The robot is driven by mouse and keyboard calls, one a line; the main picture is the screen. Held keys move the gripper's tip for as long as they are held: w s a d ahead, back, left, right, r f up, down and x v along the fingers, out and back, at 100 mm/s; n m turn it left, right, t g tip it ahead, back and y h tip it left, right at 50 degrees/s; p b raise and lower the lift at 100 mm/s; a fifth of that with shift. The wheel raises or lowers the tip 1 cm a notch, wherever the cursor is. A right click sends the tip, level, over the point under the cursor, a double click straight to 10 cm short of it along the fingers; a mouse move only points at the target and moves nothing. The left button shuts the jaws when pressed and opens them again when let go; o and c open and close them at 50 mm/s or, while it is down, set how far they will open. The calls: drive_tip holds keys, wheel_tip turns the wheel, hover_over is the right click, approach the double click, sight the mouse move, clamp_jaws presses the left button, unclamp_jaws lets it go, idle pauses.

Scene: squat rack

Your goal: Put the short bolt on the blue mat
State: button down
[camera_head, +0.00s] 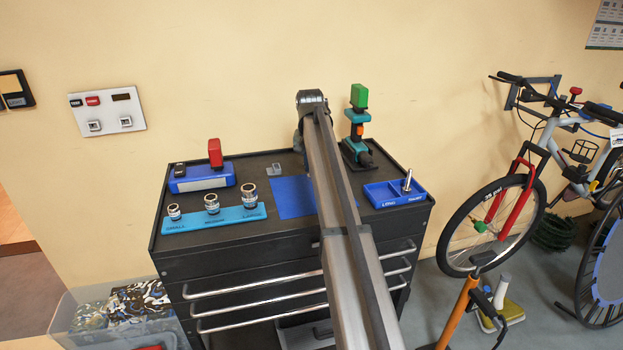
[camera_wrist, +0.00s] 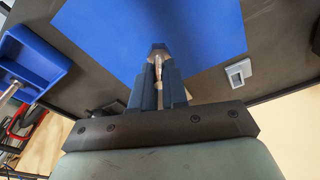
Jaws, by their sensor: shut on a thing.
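The blue mat (camera_head: 290,198) lies flat on the black cabinet top, partly covered by my arm in the head view. In the wrist view the mat (camera_wrist: 215,35) fills the area beyond my fingertips. My gripper (camera_wrist: 158,85) is shut on a small metal bolt (camera_wrist: 158,68), the short bolt, its wider end showing past the fingertips, over the mat. I cannot tell whether the bolt touches the mat. My arm hides the gripper and held bolt in the head view. Another bolt (camera_head: 407,181) stands upright in the blue bolt tray (camera_head: 381,193).
A light-blue socket holder (camera_head: 236,220) with three sockets sits at the front left, with a blue box (camera_head: 201,180) behind it. A teal tool (camera_head: 357,128) stands at the back. A small grey piece (camera_head: 274,169) lies behind the mat.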

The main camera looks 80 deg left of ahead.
drive_tip(key=shift+f, duration=2.35)
drive_tip(key=shift+f, duration=0.1)
drive_tip(key=c, duration=1.1)
unclamp_jaws()
drive_tip(key=shift+c, duration=0.2)
wheel_tip(320, 180, up, 12)
drive_tip(key=d, duration=0.1)
drive_tip(key=shift+s+d, duration=0.35)
